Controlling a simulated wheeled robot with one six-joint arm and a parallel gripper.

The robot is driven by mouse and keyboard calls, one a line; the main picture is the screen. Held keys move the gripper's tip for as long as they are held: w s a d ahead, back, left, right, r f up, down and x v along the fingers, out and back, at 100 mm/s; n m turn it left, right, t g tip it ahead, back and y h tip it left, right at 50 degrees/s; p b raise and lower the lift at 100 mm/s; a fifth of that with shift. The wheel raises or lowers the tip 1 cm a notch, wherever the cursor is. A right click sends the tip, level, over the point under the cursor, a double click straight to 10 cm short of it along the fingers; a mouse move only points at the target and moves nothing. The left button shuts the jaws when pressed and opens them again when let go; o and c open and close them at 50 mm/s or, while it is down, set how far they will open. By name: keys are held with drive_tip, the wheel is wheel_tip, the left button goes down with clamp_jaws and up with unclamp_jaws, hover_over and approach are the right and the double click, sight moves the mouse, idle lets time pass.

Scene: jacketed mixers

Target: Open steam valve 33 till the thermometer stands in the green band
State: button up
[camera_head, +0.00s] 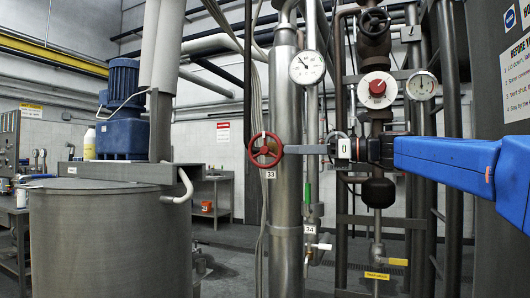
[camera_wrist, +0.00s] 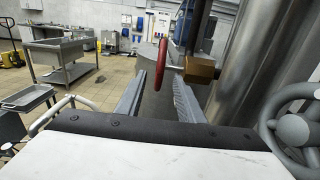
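The red handwheel of steam valve 33 (camera_head: 266,150) is on the pipework, with a "33" tag just below it. It also shows nearly edge-on in the wrist view (camera_wrist: 163,62), with a brass body to its right. My gripper (camera_head: 290,150) reaches in from the right, level with the wheel. In the wrist view my gripper (camera_wrist: 160,88) has its fingers apart, with the wheel between or just past the tips; contact cannot be told. A white dial (camera_head: 307,67) has its needle toward the upper left. A smaller dial (camera_head: 421,86) is farther right. I cannot tell which is the thermometer or see a green band.
A grey handwheel (camera_wrist: 295,130) is close at the right in the wrist view. A large grey vessel (camera_head: 110,240) stands left.

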sight(253, 151)
drive_tip(key=x, duration=1)
drive_tip(key=shift+a+f, duration=0.1)
drive_tip(key=shift+a, duration=0.05)
drive_tip(key=shift+c, duration=0.6)
clamp_jaws()
